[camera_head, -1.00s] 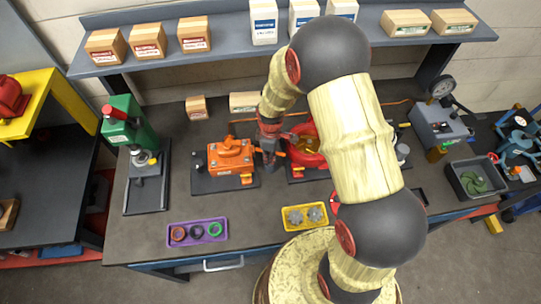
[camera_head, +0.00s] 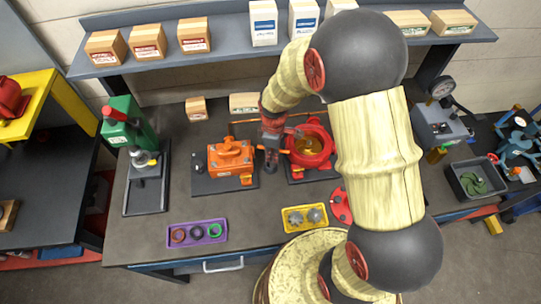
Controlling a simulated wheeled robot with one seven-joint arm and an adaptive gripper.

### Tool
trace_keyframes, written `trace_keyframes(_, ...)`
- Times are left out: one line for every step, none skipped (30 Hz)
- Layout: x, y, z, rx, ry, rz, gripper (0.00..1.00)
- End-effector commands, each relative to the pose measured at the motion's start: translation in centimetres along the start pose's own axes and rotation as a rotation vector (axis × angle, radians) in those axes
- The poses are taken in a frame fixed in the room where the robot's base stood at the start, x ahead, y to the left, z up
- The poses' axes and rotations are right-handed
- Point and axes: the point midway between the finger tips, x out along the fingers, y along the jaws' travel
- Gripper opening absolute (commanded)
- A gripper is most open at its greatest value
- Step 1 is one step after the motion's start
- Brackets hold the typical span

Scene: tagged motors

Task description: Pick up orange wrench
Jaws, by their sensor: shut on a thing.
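My gripper (camera_head: 271,168) points down in the narrow gap between the orange motor (camera_head: 230,157) on the left and the red round motor (camera_head: 309,148) on the right. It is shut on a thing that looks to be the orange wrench. The held thing is small here and mostly hidden by the fingers, so its outline and tilt cannot be told. Each motor sits on its own dark base plate close beside the gripper.
A thin orange-brown rod (camera_head: 245,121) runs along the back of the workbench (camera_head: 200,262). A purple tray (camera_head: 197,232) and a yellow tray (camera_head: 305,217) with parts stand in front. A green press (camera_head: 128,125) is at left. Boxes line the shelf (camera_head: 228,44) above.

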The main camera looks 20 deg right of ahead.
Motion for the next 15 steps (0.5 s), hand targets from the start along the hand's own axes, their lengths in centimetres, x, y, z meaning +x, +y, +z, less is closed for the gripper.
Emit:
trace_keyframes(-1.1, -0.5, 0.4, 0.000, 0.003, 0.004, 0.00)
trace_keyframes(-1.6, -0.8, 0.7, 0.000, 0.003, 0.004, 0.00)
trace_keyframes(-2.4, -1.3, 1.1, 0.000, 0.003, 0.004, 0.00)
trace_keyframes(-3.0, -1.6, 1.4, 0.000, 0.003, 0.006, 0.00)
trace_keyframes(-3.5, -1.9, 1.7, 0.000, 0.003, 0.005, 0.00)
trace_keyframes(-4.0, -2.6, 2.2, 0.001, 0.002, 0.004, 0.00)
trace_keyframes(-4.1, -3.1, 2.6, 0.001, 0.001, 0.002, 0.00)
trace_keyframes(-4.4, -3.5, 3.0, 0.001, 0.002, 0.003, 0.00)
trace_keyframes(-4.6, -4.2, 3.5, 0.002, 0.001, 0.002, 0.00)
trace_keyframes(-4.9, -4.5, 3.9, 0.002, 0.002, 0.003, 0.00)
trace_keyframes(-5.2, -5.0, 4.2, 0.002, 0.002, 0.003, 0.00)
trace_keyframes(-5.5, -5.5, 4.7, 0.002, 0.002, 0.003, 0.00)
trace_keyframes(-5.6, -5.9, 5.0, 0.002, 0.002, 0.003, 0.00)
trace_keyframes(-5.9, -6.2, 5.2, 0.002, 0.002, 0.004, 0.00)
trace_keyframes(-6.1, -6.7, 5.6, 0.001, 0.002, 0.003, 0.00)
